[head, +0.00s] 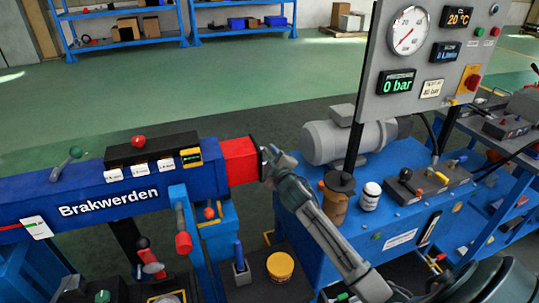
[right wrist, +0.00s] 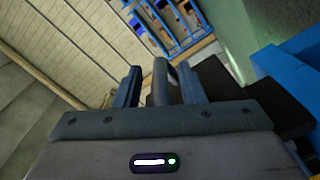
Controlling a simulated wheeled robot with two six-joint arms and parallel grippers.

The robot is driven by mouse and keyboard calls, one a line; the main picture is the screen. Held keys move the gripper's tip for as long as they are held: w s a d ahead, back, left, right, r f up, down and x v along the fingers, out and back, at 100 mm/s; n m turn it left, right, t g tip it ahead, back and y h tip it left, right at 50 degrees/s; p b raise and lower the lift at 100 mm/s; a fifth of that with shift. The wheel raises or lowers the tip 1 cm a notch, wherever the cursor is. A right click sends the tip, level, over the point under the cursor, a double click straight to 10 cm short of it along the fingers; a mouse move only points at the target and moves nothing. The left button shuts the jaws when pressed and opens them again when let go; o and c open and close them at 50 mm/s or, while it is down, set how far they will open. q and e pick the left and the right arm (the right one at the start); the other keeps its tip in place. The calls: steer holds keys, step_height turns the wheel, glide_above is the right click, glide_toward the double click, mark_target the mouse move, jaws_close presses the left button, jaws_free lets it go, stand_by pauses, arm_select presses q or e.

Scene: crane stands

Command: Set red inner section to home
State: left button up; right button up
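The red inner section (head: 239,161) sticks out a short way from the right end of the blue beam marked Brakwerden (head: 110,196). It has a dark end plate. My right gripper (head: 268,160) is at this end, close beside or touching the plate. In the right wrist view its two dark fingers (right wrist: 160,86) stand apart, with a grey rounded piece (right wrist: 161,78) between them. I see a gap beside that piece and cannot tell whether it is touched. My left gripper is not in view.
A blue bench with a grey motor (head: 341,139), a brown jar (head: 338,197) and a white jar (head: 370,196) stands right of the beam. A gauge panel (head: 400,90) rises above it. The green floor behind is open.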

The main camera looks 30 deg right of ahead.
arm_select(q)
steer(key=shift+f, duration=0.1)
arm_select(e)
steer(key=shift+w+f, duration=0.1)
steer(key=shift+w, duration=0.15)
